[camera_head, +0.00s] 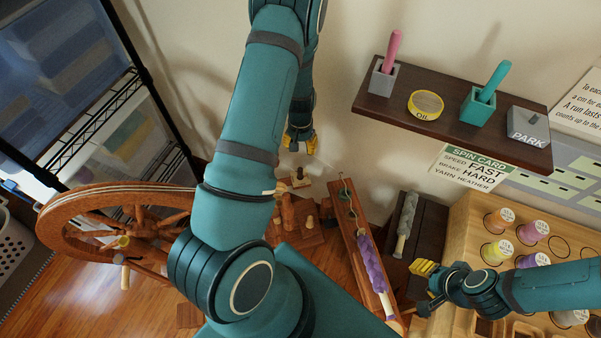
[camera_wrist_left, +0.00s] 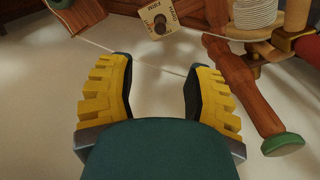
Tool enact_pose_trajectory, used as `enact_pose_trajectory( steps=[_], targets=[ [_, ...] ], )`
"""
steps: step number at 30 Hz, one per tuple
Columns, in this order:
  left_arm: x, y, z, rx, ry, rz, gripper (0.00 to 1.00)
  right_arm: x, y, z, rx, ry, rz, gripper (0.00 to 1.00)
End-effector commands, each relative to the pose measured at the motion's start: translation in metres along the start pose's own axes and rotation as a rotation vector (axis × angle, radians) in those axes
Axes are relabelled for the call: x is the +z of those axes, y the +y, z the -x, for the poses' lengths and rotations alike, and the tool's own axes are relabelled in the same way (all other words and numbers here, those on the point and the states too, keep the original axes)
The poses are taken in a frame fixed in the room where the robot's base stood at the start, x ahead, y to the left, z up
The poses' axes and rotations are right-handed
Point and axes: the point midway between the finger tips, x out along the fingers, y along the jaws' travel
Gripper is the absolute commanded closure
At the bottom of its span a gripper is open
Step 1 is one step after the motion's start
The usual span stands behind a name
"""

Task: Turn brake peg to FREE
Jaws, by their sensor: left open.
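The brake peg (camera_wrist_left: 160,24) shows in the left wrist view as a dark round knob on a pale plate at the top edge. The plate carries small lettering, with FIRM legible; other words are hard to read. In the head view, the peg's pale plate (camera_head: 297,179) sits on the wooden spinning wheel frame. My left gripper (camera_head: 300,142) hangs above and behind it in that picture, apart from it. Its yellow fingers (camera_wrist_left: 158,95) are spread and empty in the wrist view. My right gripper (camera_head: 424,287) is at the lower right, fingers apart, holding nothing visible.
The large wooden wheel (camera_head: 62,218) stands at left. A wall shelf (camera_head: 386,110) holds cups, an OIL tin and a PARK block. A spin card (camera_head: 472,168) hangs below. A thread crosses near the peg, and a green-ended wooden rod (camera_wrist_left: 250,90) lies right of it.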

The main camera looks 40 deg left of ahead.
Motion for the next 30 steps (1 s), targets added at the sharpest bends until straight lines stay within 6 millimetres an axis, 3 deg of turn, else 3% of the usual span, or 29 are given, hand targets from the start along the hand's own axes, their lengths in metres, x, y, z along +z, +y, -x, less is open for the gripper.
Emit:
enact_pose_trajectory(
  steps=[3, 11, 30],
  targets=[
    [0.000, 0.000, -0.014, 0.000, 0.001, 0.000, 0.49, 0.003, 0.005, -0.014, 0.000, -0.005, 0.003, 0.53],
    [0.000, 0.000, -0.027, 0.000, -0.001, 0.000, 0.49, 0.005, 0.005, -0.018, 0.000, -0.008, 0.005, 0.53],
    [0.000, 0.000, -0.139, 0.000, 0.000, 0.000, 0.49, 0.013, 0.013, -0.037, -0.002, -0.025, 0.010, 0.53]
  ],
)
